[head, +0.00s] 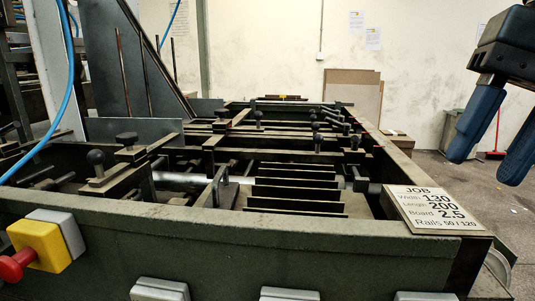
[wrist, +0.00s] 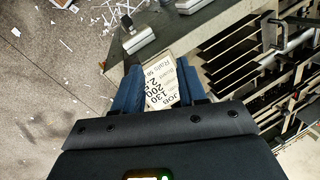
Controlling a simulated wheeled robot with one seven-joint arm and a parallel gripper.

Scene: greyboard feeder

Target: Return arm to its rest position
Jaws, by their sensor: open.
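My gripper (head: 494,130) hangs at the upper right of the head view, with its two blue fingers apart and nothing between them. It is to the right of the feeder machine (head: 200,220) and above the floor, clear of the frame. In the wrist view the fingers of my gripper (wrist: 158,88) point toward the job card, which shows between and beyond them. The job card (head: 436,196) lies on the front right corner of the feeder and reads width 130, length 200, board 2.5, rails 50 / 120. It also shows in the wrist view (wrist: 165,80).
The feeder holds dark rails, black knobs (head: 96,158) and several slats (head: 295,190). A yellow and red stop button (head: 38,245) sits at the front left. Brown boards (head: 352,97) lean on the back wall. The floor (wrist: 50,80) beside the machine carries paper scraps.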

